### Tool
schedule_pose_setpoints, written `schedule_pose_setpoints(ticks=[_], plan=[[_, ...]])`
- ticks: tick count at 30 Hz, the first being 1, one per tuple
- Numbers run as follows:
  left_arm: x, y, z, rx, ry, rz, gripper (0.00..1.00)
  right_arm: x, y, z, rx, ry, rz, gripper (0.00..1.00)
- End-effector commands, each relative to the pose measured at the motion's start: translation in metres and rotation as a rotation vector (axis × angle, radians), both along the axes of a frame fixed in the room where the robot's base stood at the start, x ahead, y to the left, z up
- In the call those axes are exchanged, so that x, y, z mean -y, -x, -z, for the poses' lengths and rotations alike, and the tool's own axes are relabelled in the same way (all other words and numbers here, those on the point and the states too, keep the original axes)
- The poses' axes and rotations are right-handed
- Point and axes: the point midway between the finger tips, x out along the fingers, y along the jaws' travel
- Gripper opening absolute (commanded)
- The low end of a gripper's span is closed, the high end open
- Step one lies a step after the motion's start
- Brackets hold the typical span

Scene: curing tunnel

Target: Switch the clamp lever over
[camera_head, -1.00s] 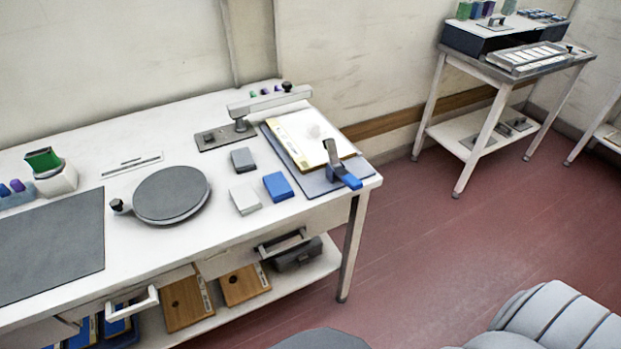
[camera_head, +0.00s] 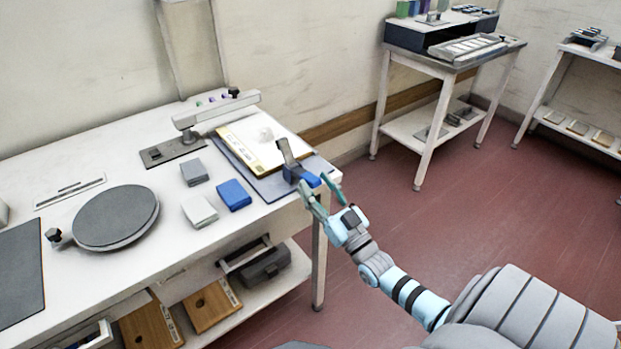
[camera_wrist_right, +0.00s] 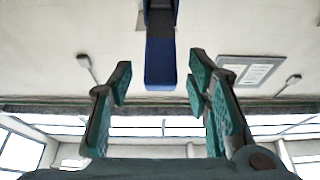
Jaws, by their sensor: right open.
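The clamp lever (camera_head: 286,152) stands at the right front corner of the workbench. It has a dark grey upright part leaning back to the left and a blue part (camera_head: 300,175) at its foot. In the right wrist view the blue part (camera_wrist_right: 159,64) hangs in from the top, in line with the gap between the fingers. My right gripper (camera_head: 317,187) is open and empty, with its green fingertips just in front of the blue part. I cannot tell whether they touch it. My left gripper is not in view.
A clipboard with paper (camera_head: 258,140) lies beside the clamp lever. Grey, white and blue blocks (camera_head: 234,195) and a round grey turntable (camera_head: 116,217) sit to the left. A second table (camera_head: 455,62) stands behind right. The red floor (camera_head: 420,225) between is clear.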

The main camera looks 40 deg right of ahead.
Motion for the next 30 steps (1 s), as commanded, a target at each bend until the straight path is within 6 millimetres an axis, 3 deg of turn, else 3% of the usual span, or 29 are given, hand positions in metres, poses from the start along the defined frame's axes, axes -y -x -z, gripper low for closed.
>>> schedule_pose_setpoints(ticks=[6, 14, 23, 30], plan=[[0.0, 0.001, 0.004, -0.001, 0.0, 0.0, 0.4, 0.001, -0.025, -0.009, -0.001, 0.0, 0.0, 0.45], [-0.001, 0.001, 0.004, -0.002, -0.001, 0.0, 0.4, 0.001, -0.028, -0.011, -0.002, 0.0, 0.0, 0.45], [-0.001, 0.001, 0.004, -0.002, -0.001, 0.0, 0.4, 0.001, -0.027, -0.01, -0.002, 0.0, 0.0, 0.0], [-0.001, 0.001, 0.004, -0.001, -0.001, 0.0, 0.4, 0.0, -0.028, -0.01, -0.003, 0.0, 0.0, 0.0]])
